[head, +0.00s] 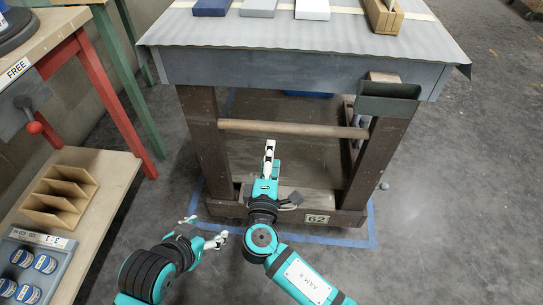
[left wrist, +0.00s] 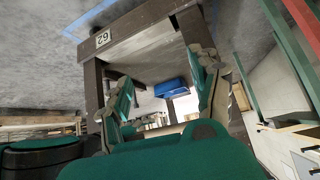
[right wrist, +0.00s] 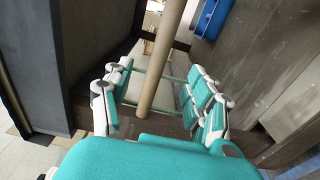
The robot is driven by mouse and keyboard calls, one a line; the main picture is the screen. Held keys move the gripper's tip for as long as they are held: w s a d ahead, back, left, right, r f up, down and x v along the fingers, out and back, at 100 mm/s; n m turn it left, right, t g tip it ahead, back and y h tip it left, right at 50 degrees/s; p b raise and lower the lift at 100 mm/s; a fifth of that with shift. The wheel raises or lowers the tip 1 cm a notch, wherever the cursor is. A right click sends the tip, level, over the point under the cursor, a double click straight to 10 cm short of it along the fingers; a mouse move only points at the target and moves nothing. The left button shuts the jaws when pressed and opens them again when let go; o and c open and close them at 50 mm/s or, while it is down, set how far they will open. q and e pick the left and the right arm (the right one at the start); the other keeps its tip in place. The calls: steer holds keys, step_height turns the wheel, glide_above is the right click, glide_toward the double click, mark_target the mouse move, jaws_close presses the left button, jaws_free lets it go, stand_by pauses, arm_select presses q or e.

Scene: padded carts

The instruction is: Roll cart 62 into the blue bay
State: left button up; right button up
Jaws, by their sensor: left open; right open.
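Cart 62 (head: 195,130) has dark wooden legs, a grey padded top and a round wooden handle bar (head: 290,129) across its front. Its number plate (head: 318,219) is on the low front rail and shows in the left wrist view (left wrist: 103,38). Blue tape of the bay (head: 300,238) runs on the floor in front of the cart and beside its front legs. My right gripper (head: 270,147) is open at the bar; in the right wrist view the bar (right wrist: 163,60) passes between its fingers. My left gripper (head: 204,230) is open and empty, low at the cart's front left.
A bench with a FREE label (head: 18,69) and a red leg stands at the left. Its lower shelf (head: 115,170) holds a wooden rack and a tray of cans. Blocks and a wooden box (head: 383,14) lie on the cart top.

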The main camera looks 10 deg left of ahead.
mark_target(274, 132)
steer(key=w+b, duration=0.2)
steer(key=w, duration=0.8)
steer(key=shift+f, duration=0.1)
arm_select(q)
steer(key=w+d+r+t+h, duration=0.2)
steer(key=w+d+r+t, duration=0.1)
steer(key=w+r+t, duration=0.3)
steer(key=shift+w+r+t, duration=0.4)
steer(key=shift+w+r, duration=0.2)
steer(key=shift+r, duration=0.8)
arm_select(e)
steer(key=shift+w, duration=0.45)
steer(key=c, duration=1.1)
jaws_close()
